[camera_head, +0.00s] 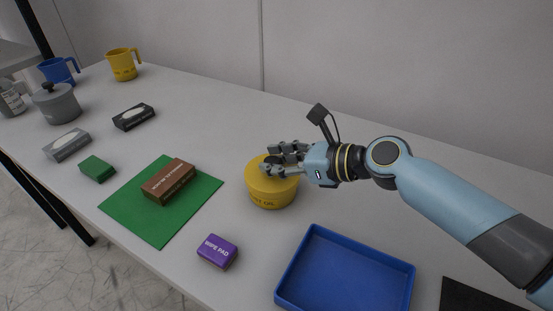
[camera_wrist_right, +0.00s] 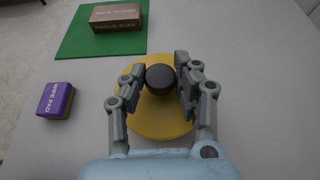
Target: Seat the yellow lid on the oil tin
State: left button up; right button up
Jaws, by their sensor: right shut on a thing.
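The yellow oil tin (camera_head: 270,196) stands upright on the table, right of the green mat, with part of its lettering showing. The yellow lid (camera_head: 256,170) is on top of the tin, partly hidden by my gripper; I cannot tell if it is fully down. In the right wrist view the lid (camera_wrist_right: 158,118) is a yellow disc with a dark round knob (camera_wrist_right: 160,78). My right gripper (camera_head: 275,163) is shut on the lid's knob, with a finger on each side of it in the wrist view (camera_wrist_right: 160,82). My left gripper is not in view.
A purple wipe pad (camera_head: 217,251) and a blue tray (camera_head: 345,275) are near the front edge. A brown block (camera_head: 168,181) lies on the green mat (camera_head: 150,222). The table behind the tin is clear.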

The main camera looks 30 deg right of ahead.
dwell(0.3)
jog(key=o, duration=1.1)
jog(key=shift+f, duration=0.1)
jog(key=v, duration=1.2)
